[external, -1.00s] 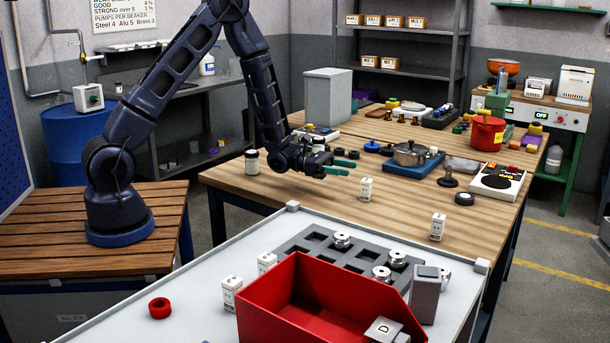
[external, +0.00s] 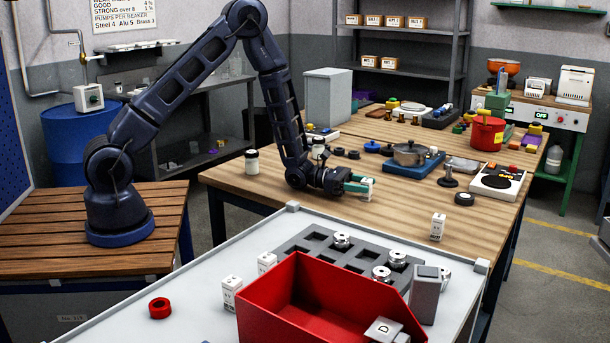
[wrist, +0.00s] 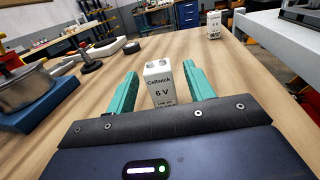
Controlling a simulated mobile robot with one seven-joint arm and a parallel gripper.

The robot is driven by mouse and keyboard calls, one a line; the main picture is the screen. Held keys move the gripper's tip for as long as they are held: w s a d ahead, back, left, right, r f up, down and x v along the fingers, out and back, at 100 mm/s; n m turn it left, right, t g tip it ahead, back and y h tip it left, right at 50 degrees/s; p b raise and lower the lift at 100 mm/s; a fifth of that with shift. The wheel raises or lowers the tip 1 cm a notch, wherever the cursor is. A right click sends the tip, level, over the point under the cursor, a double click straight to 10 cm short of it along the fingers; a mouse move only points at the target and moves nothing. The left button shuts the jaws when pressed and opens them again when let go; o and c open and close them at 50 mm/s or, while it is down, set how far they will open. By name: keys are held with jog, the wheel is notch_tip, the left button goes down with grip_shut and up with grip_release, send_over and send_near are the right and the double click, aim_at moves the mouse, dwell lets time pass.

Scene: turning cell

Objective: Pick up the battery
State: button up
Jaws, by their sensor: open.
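A white battery (wrist: 158,85) marked "Cellwick 6 V" stands upright on the wooden table, between the two green fingers of my gripper (wrist: 158,88) in the wrist view. The fingers are open, with a gap visible on both sides of the battery. In the external view my gripper (external: 358,185) is low over the table, and its fingers partly hide the battery (external: 371,183). A second, similar white block (external: 438,227) stands on the table to the right; it also shows in the wrist view (wrist: 214,25).
A blue hotplate with a metal pot (external: 410,155) is behind my gripper. A dark puck (external: 464,199) and a white scale-like device (external: 497,182) are to the right. In front are a red bin (external: 290,300) and a grey socketed tray (external: 295,247). The wood around the battery is clear.

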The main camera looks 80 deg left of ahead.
jog(key=shift+w+d, duration=0.4)
jog(key=shift+w, duration=0.1)
jog(key=c, duration=1.1)
jog(key=shift+r, duration=0.15)
